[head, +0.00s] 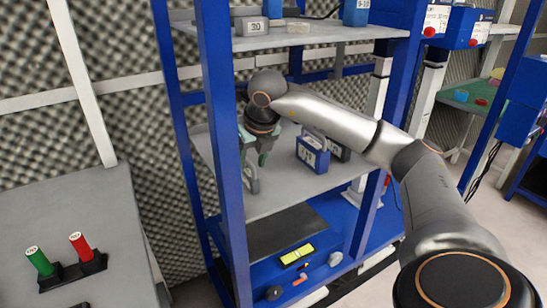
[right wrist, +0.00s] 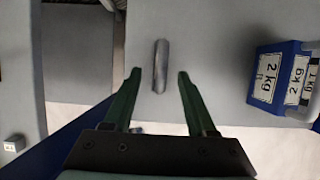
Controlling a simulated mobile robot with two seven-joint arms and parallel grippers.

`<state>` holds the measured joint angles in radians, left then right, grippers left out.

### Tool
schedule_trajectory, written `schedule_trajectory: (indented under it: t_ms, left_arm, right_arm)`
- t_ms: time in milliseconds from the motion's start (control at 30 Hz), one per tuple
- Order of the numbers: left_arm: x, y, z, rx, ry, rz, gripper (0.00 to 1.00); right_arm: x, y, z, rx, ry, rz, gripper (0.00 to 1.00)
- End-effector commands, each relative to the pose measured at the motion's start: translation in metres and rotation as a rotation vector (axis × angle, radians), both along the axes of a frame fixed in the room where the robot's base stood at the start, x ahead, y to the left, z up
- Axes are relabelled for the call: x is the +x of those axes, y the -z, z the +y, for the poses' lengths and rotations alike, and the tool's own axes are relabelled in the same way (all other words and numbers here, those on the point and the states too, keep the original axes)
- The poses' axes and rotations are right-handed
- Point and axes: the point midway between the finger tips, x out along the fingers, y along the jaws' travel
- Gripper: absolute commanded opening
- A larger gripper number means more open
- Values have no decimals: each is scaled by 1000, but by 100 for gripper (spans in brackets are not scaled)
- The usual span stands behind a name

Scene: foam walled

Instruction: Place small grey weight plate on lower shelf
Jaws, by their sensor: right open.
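A small grey weight plate (head: 251,178) stands on edge on the grey lower shelf (head: 285,193), near the blue left post. In the right wrist view the plate (right wrist: 161,66) shows edge-on as a narrow grey bar on the shelf board. My right gripper (head: 256,150) is inside the shelf bay, just above the plate. Its green fingers (right wrist: 159,74) are open, one to each side of the bar, with clear gaps. The plate looks apart from both fingers. My left gripper is not in view.
A blue weight block (head: 312,154) labelled 2 kg stands right of the plate, with a grey block behind it. The upper shelf (head: 330,33) lies over my arm. Blue posts frame the bay. A side table (head: 60,230) holds a green and a red cylinder.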

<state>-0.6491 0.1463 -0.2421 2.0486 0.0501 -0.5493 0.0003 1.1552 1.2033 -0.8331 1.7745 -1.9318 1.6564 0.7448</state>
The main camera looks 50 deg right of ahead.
Motion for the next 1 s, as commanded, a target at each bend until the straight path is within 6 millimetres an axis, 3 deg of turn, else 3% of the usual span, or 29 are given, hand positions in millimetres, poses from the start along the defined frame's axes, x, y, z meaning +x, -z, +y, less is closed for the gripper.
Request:
schedule_trajectory:
  t_ms: [33, 67, 600, 800, 1000]
  left_arm:
    - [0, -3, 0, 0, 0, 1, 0]
    - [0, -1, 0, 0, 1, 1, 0]
    - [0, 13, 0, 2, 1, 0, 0]
    - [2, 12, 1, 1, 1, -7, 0]
    - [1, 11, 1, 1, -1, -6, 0]
  right_arm:
    - [-4, -16, 2, 0, -2, -6, 57]
    - [-9, -17, 2, -2, -1, -4, 57]
    - [-102, -12, 31, -3, 1, -2, 57]
    - [-118, -12, 37, -1, 0, -1, 57]
    - [-120, -13, 38, 0, 1, 0, 57]
